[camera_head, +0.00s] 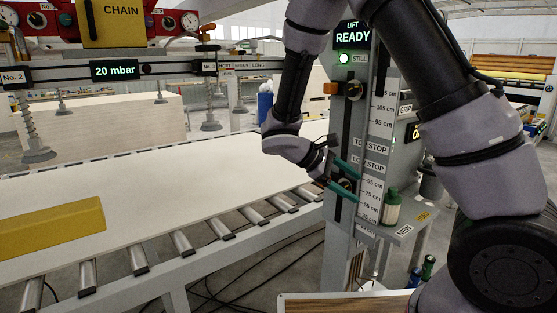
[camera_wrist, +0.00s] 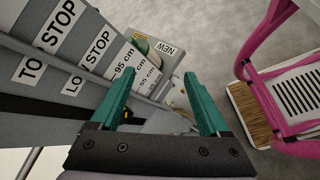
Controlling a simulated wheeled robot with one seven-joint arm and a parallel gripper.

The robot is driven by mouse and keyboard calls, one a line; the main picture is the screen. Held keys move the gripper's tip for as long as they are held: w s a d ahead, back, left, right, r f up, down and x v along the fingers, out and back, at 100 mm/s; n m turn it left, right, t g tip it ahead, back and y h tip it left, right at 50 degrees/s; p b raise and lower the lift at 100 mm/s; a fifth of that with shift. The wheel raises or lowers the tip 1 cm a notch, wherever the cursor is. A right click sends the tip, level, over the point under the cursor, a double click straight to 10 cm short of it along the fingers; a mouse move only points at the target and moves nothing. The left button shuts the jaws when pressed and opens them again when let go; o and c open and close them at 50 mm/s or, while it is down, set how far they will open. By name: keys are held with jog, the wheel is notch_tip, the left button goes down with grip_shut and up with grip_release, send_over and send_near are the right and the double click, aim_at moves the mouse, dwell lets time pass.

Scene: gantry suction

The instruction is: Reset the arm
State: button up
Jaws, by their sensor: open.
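My gripper (camera_head: 345,175) has two green fingers and is in front of the grey lift column (camera_head: 338,250), beside the lower part of its height scale. In the wrist view the fingers of my gripper (camera_wrist: 165,95) are spread apart with nothing held between them. The LO STOP label (camera_wrist: 86,62) and the TO STOP label (camera_wrist: 47,40) show to the left of the fingers. Whether a finger touches the stop knob at the column is unclear. The lift display (camera_head: 353,36) reads READY, and the green lamp (camera_head: 344,58) beside STILL is lit.
A roller conveyor (camera_head: 183,243) carries a large pale board (camera_head: 150,190) with a yellow block (camera_head: 52,227) at left. Suction cups (camera_head: 210,125) hang above it. A green bottle (camera_head: 392,207) stands right of the column. In the wrist view, a pink frame (camera_wrist: 262,45) stands at right.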

jog(key=s+d+r+m+t+y, duration=0.1)
jog(key=s+r+m+t+y, duration=0.1)
jog(key=s+r+m+y, duration=0.2)
jog(key=s+d+r+m+t+y, duration=0.2)
jog(key=r+m, duration=0.4)
jog(key=r, duration=0.5)
jog(key=s+d+r+m+t+y, duration=0.2)
jog(key=s+r+m+y, duration=0.3)
jog(key=r+y, duration=0.2)
jog(key=shift+s+d+r+m, duration=0.3)
jog(key=shift+r+m, duration=0.1)
jog(key=shift+r, duration=0.2)
